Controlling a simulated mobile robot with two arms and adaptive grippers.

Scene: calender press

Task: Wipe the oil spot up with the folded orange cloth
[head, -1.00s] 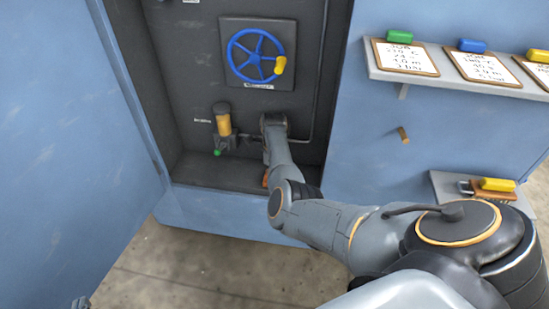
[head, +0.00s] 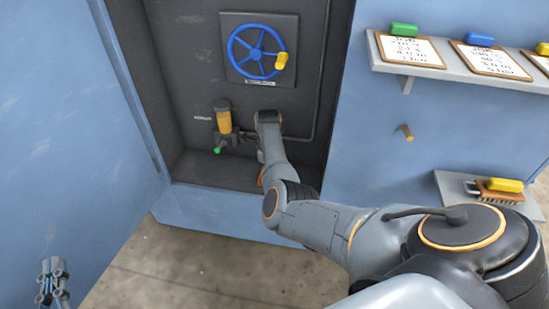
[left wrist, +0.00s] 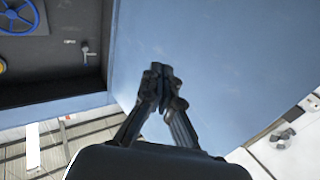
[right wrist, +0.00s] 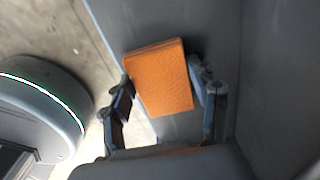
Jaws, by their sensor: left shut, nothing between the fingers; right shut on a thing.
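The folded orange cloth (right wrist: 158,62) lies between the fingers of my right gripper (right wrist: 161,80), which is shut on it. In the head view only a thin orange sliver of the cloth (head: 261,177) shows beside my right arm, low in the open dark cabinet. The right gripper itself is hidden there by the arm. I cannot make out the oil spot in any view. My left gripper (head: 54,270) is shut and empty at the lower left, in front of the blue door. Its fingertips also meet in the left wrist view (left wrist: 160,74).
The open blue door (head: 70,120) stands left of the cabinet. Inside are a blue handwheel (head: 238,57) and a yellow cylinder with a green tip (head: 223,122). At right, a peg (head: 406,131), a clipboard shelf (head: 425,70) and a lower shelf with a brush (head: 502,197) stick out.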

